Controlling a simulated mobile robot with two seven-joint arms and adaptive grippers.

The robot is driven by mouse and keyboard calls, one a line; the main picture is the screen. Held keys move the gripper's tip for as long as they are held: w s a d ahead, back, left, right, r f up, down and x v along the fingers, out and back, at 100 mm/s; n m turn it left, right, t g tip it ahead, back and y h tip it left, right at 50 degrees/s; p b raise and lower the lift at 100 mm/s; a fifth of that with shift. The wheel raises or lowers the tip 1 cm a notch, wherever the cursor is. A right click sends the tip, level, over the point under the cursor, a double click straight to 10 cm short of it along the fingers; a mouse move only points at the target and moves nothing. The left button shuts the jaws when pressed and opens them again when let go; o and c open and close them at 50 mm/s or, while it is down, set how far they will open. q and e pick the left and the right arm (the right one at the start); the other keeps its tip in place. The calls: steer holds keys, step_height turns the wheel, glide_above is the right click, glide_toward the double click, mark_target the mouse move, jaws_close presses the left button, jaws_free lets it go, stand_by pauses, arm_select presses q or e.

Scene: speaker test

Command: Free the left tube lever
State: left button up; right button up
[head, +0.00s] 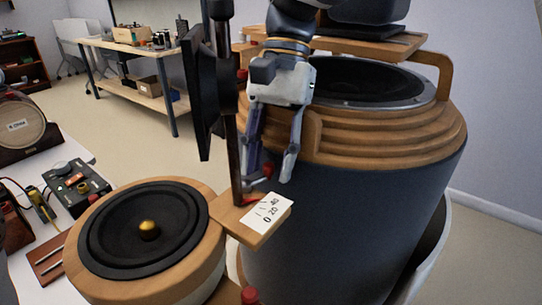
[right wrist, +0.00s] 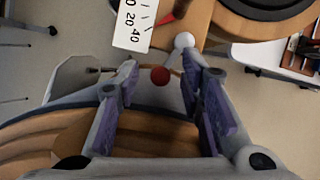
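My right gripper (head: 268,173) points down beside the large wood-and-black drum-shaped speaker (head: 380,135). Its fingers are apart. In the right wrist view, the right gripper (right wrist: 155,68) is open, with a red ball knob (right wrist: 160,76) seen between its fingertips. A thin rod by this knob runs near a white ball (right wrist: 183,40). I cannot tell whether either finger touches the knob. In the head view the red knob (head: 267,170) is partly hidden by the fingers. I cannot tell for sure which part is the left tube lever. My left gripper is not in view.
A scale card (head: 267,211) with a red pointer (right wrist: 174,12) sits on a wooden arm below the gripper. A dark panel (head: 200,95) on a post stands close left. A smaller round speaker (head: 150,255) is in front, and a workbench (head: 140,55) stands behind.

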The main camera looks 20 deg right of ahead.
jaws_close()
steer(key=shift+s, duration=0.1)
steer(key=shift+s+d+m, duration=0.1)
steer(key=shift+s+m, duration=0.05)
steer(key=shift+m, duration=0.55)
steer(key=shift+s+m+t+y, duration=0.3)
steer(key=shift+m+t+y, duration=0.15)
steer(key=shift+m, duration=0.45)
steer(key=shift+s+a+m+t+y, duration=0.15)
steer(key=shift+s+m+t, duration=0.2)
steer(key=shift+m, duration=0.65)
steer(key=shift+s+m+t+y, duration=0.15)
steer(key=shift+s+m+t, duration=0.25)
steer(key=shift+m, duration=0.6)
steer(key=shift+s+a+m+t+y, duration=0.15)
steer(key=shift+s+m+t, duration=0.2)
steer(key=shift+m, duration=0.65)
